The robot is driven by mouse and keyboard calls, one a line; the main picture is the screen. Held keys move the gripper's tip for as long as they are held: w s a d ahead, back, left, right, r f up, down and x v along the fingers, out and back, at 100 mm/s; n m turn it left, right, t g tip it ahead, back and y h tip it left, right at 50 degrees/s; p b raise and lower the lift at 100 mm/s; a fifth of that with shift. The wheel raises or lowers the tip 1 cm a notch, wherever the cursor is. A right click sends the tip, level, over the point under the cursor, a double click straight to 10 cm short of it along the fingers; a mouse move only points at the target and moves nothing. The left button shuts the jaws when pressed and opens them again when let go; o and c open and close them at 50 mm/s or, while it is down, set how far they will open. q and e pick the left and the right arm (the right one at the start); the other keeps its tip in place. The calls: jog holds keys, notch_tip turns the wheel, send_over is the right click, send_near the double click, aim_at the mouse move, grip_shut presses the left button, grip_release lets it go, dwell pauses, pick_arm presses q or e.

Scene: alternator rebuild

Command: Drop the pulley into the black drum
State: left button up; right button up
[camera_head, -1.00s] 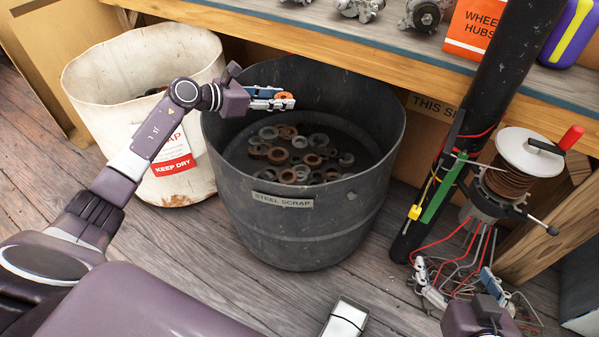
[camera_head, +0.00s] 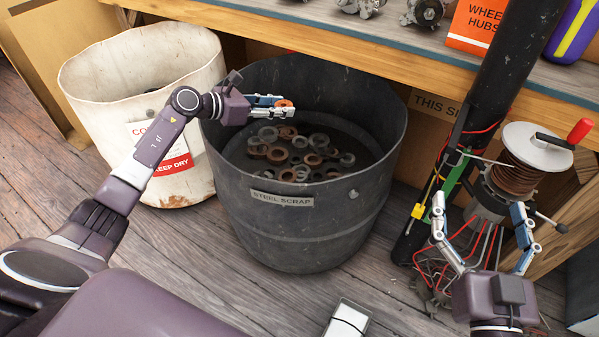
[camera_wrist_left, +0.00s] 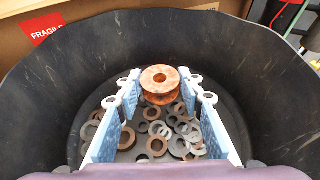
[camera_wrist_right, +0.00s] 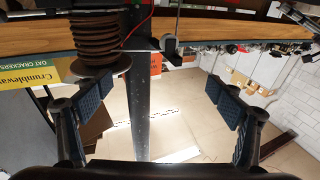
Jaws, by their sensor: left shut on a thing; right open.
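The pulley (camera_head: 284,104) is a small rusty-orange grooved ring. It is held between the fingertips of my left gripper (camera_head: 279,106), above the opening of the black drum (camera_head: 300,232) labelled "STEEL SCRAP". In the left wrist view the pulley (camera_wrist_left: 160,82) sits between both blue-padded fingers, with the drum floor below it. Grey and rusty rings (camera_head: 289,146) lie on the drum's floor. My right gripper (camera_head: 480,208) is open and empty at the right, in front of a wire-spool stand.
A white bin (camera_head: 80,80) with a "KEEP DRY" label stands left of the drum. A wooden bench (camera_head: 360,75) runs behind and above the drum. A black post (camera_head: 490,85) and the spool stand (camera_head: 525,175) with red wires are near my right arm.

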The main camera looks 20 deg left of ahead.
pick_arm(q)
jog(key=shift+f, duration=0.2)
pick_arm(e)
jog(key=shift+s+r+t, duration=0.15)
jog(key=shift+r+t, duration=0.35)
jog(key=shift+r, duration=0.45)
pick_arm(q)
jog(key=o, duration=1.4)
jog(key=shift+s+a+r, duration=0.1)
jog(key=shift+s+a, duration=0.15)
jog(key=shift+s, duration=0.15)
jog(key=v, duration=1.1)
jog(key=shift+r, duration=0.1)
pick_arm(e)
jog(key=shift+a, duration=0.1)
